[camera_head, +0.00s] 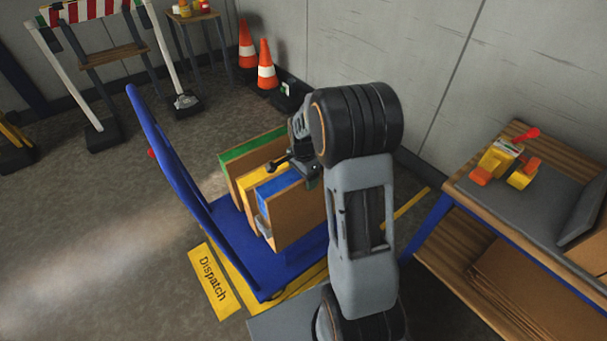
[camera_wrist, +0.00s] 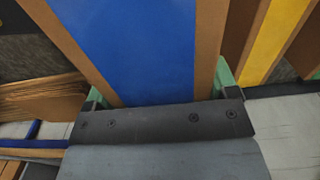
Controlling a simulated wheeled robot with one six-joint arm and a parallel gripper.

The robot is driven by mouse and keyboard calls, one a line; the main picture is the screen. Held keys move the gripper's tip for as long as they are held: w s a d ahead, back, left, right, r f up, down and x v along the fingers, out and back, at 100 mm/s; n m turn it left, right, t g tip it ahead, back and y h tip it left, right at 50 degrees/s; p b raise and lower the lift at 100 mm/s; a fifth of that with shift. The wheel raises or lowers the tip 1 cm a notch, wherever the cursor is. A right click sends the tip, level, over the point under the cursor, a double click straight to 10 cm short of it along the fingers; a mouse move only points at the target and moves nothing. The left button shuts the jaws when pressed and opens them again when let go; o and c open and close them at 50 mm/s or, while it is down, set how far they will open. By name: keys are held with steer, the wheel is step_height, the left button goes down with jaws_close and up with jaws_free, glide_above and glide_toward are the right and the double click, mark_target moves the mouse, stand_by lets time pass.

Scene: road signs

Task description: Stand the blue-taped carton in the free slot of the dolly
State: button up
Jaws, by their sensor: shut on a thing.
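The blue-taped carton (camera_head: 298,217) is brown and stands upright over the near part of the blue dolly (camera_head: 228,232). My gripper (camera_head: 303,172) is shut on its top edge. In the wrist view the blue tape (camera_wrist: 135,45) fills the middle, with green finger pads of my gripper (camera_wrist: 160,92) at both sides. The yellow-taped carton (camera_head: 264,179) stands just behind it, and the green-taped carton (camera_head: 253,148) behind that. I cannot tell whether the held carton's bottom touches the deck. My arm hides part of the dolly's right side.
A yellow Dispatch sign (camera_head: 213,283) lies on the floor left of the dolly. A workbench (camera_head: 500,205) with a tape dispenser (camera_head: 497,160) stands at right. Traffic cones (camera_head: 266,68) and a striped barrier (camera_head: 90,10) stand at the back.

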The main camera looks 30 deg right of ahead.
step_height(320, 180, down, 10)
steer(key=b, duration=0.6)
steer(key=shift+f+b, duration=0.35)
steer(key=shift+f, duration=0.4)
stand_by(1.0)
steer(key=o, duration=1.8)
steer(key=shift+c, duration=0.2)
step_height(320, 180, up, 14)
steer(key=p, duration=0.6)
steer(key=shift+f, duration=0.1)
steer(key=s+a+r+n+t+p, duration=0.1)
steer(key=s+a+r+n+p, duration=0.2)
steer(key=r+p, duration=0.7)
steer(key=s+a+r+n+t+p, duration=0.1)
steer(key=s+a+r+n+p, duration=0.2)
steer(key=r, duration=1.5)
steer(key=s+a+r+n+t+p, duration=0.1)
steer(key=s+a+r+n+p, duration=0.2)
steer(key=s+r+n+p, duration=0.6)
step_height(320, 180, up, 5)
steer(key=s+p, duration=0.1)
steer(key=p, duration=0.8)
steer(key=shift+s+a+n+t+p, duration=0.3)
steer(key=shift+a+n+p, duration=0.05)
steer(key=shift+n+p, duration=0.05)
